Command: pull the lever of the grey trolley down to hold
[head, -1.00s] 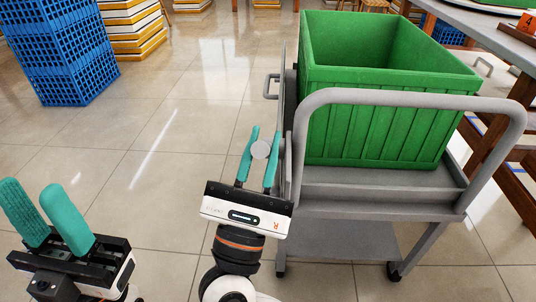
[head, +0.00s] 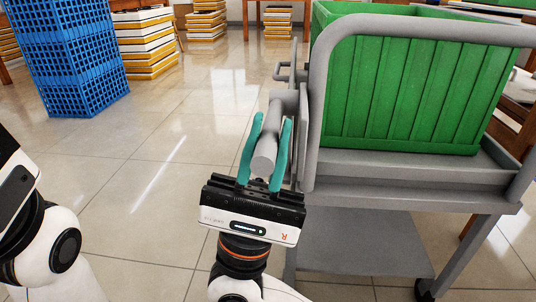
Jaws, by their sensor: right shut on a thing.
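The grey trolley (head: 400,165) stands at the right with its push handle (head: 430,28) toward me. Its grey lever (head: 266,148) sticks out at the trolley's left side, its round end facing me. My right gripper (head: 265,150) has its two teal fingers on either side of the lever, shut on it. The lever's far end, where it joins the trolley, is partly hidden behind a finger. My left arm shows at the left edge; its gripper fingers are out of view.
A green crate (head: 405,85) rides on the trolley. A stack of blue crates (head: 72,60) and yellow-and-white stacks (head: 145,45) stand at the back left. The tiled floor (head: 150,190) left of the trolley is clear.

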